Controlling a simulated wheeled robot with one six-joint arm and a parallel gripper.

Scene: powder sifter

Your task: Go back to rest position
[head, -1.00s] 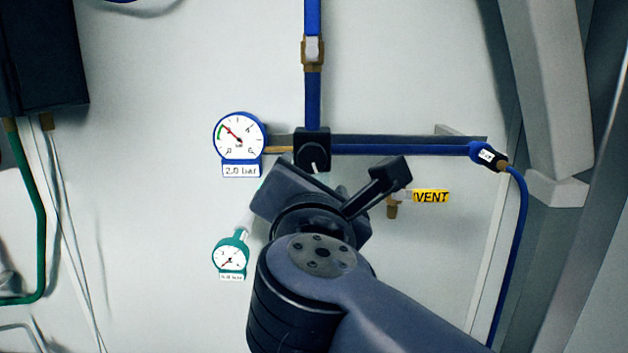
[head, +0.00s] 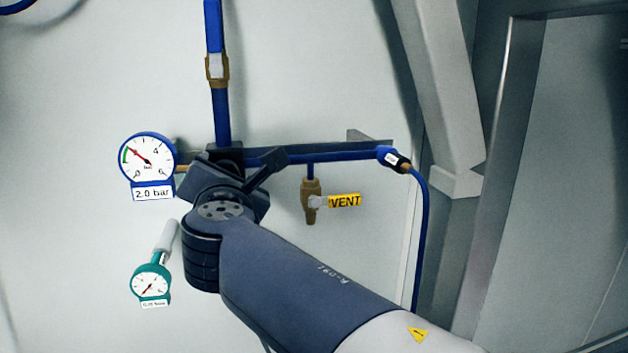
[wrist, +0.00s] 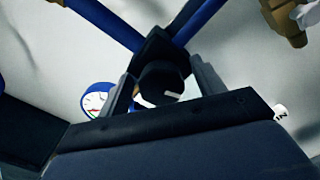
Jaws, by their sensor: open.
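My gripper (wrist: 166,82) is open in the wrist view. One finger stands on each side of a round black knob (wrist: 162,84) with a white mark. I cannot tell whether the fingers touch the knob. In the head view my wrist and gripper body cover most of the knob, and the fingertips are hidden. My arm reaches in from the lower right.
A blue gauge (head: 147,158) marked 2.0 bar is left of my gripper; a teal gauge (head: 150,284) hangs below it. Blue pipes (head: 221,115) run above and right.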

